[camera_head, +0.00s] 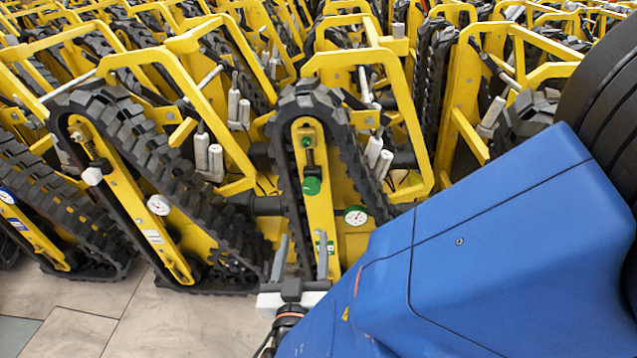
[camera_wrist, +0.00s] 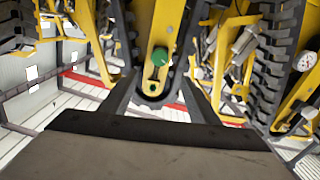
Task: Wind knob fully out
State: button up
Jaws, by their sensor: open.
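The green knob (camera_head: 312,186) sits on the yellow track frame (camera_head: 325,225) of the middle carrier, below a short threaded rod. In the wrist view the knob (camera_wrist: 160,57) shows between and beyond my two fingers. My gripper (camera_head: 300,255) is open and empty. Its fingers point up in the head view, below the knob and apart from it. The black rubber track (camera_head: 292,205) loops around the frame. A round white dial (camera_head: 355,215) is at the right of the frame, below the knob's level. Its reading is too small to tell.
A neighbouring carrier on the left has a white knob (camera_head: 92,176) and its own dial (camera_head: 158,205). Rows of yellow carriers fill the back. My blue arm covers the lower right. Bare tiled floor (camera_head: 165,325) shows at lower left.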

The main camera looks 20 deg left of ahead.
aim_at(311, 190)
jog(key=x, duration=1.7)
jog(key=shift+a, duration=0.1)
jog(key=shift+c, duration=0.5)
jog(key=c, duration=0.9)
